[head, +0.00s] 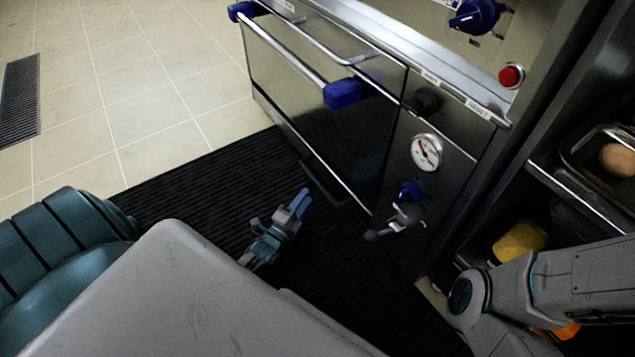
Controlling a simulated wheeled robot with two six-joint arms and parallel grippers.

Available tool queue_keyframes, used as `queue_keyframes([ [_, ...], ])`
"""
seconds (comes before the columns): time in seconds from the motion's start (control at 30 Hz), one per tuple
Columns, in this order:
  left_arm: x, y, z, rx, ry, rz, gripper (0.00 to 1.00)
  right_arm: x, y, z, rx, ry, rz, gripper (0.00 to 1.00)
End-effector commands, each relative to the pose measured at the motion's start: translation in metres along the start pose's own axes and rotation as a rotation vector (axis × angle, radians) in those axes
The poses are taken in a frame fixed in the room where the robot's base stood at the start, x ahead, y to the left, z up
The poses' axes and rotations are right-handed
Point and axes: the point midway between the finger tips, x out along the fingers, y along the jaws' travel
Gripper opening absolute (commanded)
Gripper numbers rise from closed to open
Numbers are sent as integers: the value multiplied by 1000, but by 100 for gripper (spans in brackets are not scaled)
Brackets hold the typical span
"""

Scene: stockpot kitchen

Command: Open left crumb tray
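The steel range front (330,130) fills the middle of the head view. A thin silver handle (315,38) runs along its upper edge, above a thicker bar with blue ends (342,94). A dark low handle (325,183) sits near the floor at the base of the front. I cannot tell which of these belongs to the left crumb tray, and the labels are too small to read. My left gripper (294,208) is low over the black mat, just in front of the dark low handle, with a visible gap. Its finger spacing is unclear. My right gripper is out of view.
A control panel with a gauge (426,152), blue knob (410,191) and metal valve lever (400,223) stands right of the doors. A rack with a tray (600,150) and a yellow item (519,241) is at the right. Tiled floor (130,90) is clear at the left.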

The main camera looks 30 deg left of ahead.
Motion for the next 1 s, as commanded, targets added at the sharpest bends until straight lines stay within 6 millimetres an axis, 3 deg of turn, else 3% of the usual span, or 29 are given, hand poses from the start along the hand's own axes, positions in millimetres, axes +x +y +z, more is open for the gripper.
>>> queue_keyframes([
  [0.1, 25, 4, 0, 0, 1, -4, 36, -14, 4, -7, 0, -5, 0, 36],
  [0.33, 60, 3, 0, 0, 1, -2, 36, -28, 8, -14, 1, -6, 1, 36],
  [0.5, 71, 1, 0, 0, 1, -1, 36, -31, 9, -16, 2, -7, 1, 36],
  [0.77, 72, 0, 0, 0, 1, 1, 36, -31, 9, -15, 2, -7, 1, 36],
  [0.97, 72, 0, 0, 0, 1, 1, 1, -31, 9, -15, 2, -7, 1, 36],
  [1.0, 72, 0, 0, 0, 0, 1, 0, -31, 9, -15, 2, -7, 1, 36],
])
